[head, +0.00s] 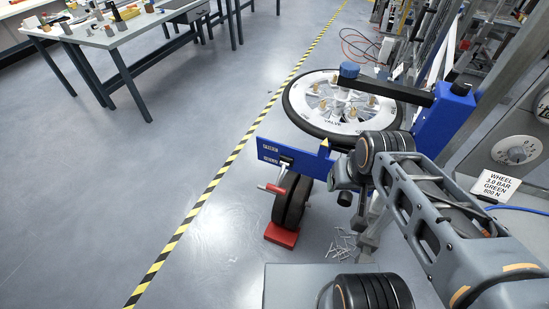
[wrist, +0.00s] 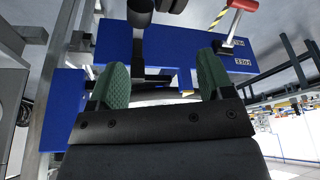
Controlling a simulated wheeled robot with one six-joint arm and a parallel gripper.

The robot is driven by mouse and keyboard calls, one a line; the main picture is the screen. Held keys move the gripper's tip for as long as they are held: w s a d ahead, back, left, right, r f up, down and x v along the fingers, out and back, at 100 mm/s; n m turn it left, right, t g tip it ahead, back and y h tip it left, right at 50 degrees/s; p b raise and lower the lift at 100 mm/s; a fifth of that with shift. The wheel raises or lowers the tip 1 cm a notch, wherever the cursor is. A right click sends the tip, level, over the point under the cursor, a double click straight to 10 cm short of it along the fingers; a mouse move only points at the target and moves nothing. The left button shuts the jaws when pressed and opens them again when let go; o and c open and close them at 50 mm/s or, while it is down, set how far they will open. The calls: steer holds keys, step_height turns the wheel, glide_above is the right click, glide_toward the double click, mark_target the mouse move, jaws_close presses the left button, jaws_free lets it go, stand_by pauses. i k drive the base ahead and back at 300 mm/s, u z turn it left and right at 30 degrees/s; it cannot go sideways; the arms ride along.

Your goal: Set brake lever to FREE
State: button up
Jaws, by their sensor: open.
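The brake lever (head: 272,188) has a red grip and a pale metal rod. It is mounted on a blue plate (head: 313,166), and its grip hangs low, below two small labels too small to read surely. In the wrist view the lever's red grip (wrist: 243,5) is at the top right, with the rod running down to the blue plate (wrist: 185,45). My gripper (wrist: 165,72) is open, its two green pads apart with nothing held between them. The lever lies beyond and to the right of the pads, not touching them. In the head view my arm hides the gripper's fingers.
A spoked wheel (head: 338,104) lies flat on the blue stand, with a black arm above it. A dark roller (head: 292,200) and red block (head: 282,235) sit below the plate. Loose rods lie on the floor. Open floor extends left of the striped line.

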mark_target(276, 188)
steer(key=u, duration=2.8)
steer(key=i, duration=2.65)
steer(key=z, duration=3.05)
